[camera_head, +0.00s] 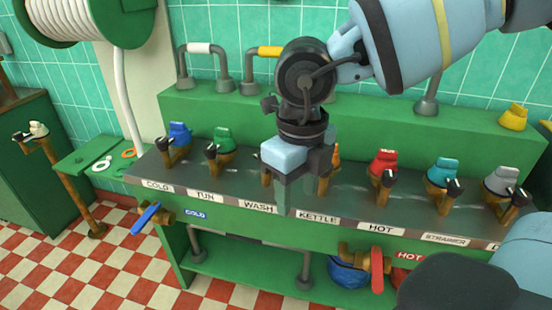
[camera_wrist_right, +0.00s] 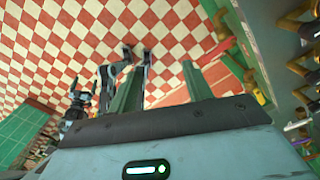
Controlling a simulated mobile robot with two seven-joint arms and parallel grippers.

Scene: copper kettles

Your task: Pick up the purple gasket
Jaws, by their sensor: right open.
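I cannot make out a purple gasket for certain in either view. A white ring (camera_head: 101,163) and an orange ring (camera_head: 128,153) lie on a small green side shelf (camera_head: 78,160) at the left. My right gripper (camera_head: 300,188) points down in front of the middle of the valve bench, near the WASH and KETTLE labels. It is open and nothing shows between its fingers (camera_wrist_right: 163,88). In the right wrist view a small purple spot (camera_wrist_right: 259,97) shows at the right; I cannot tell what it is. My left gripper is not seen in the head view.
The green bench (camera_head: 345,117) carries a row of valves, including blue (camera_head: 179,133), green (camera_head: 223,138), red (camera_head: 383,161) and teal (camera_head: 442,171) ones. A blue lever (camera_head: 146,218) and a red lever (camera_head: 377,272) stick out in front. Checkered floor (camera_head: 70,265) is open at left.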

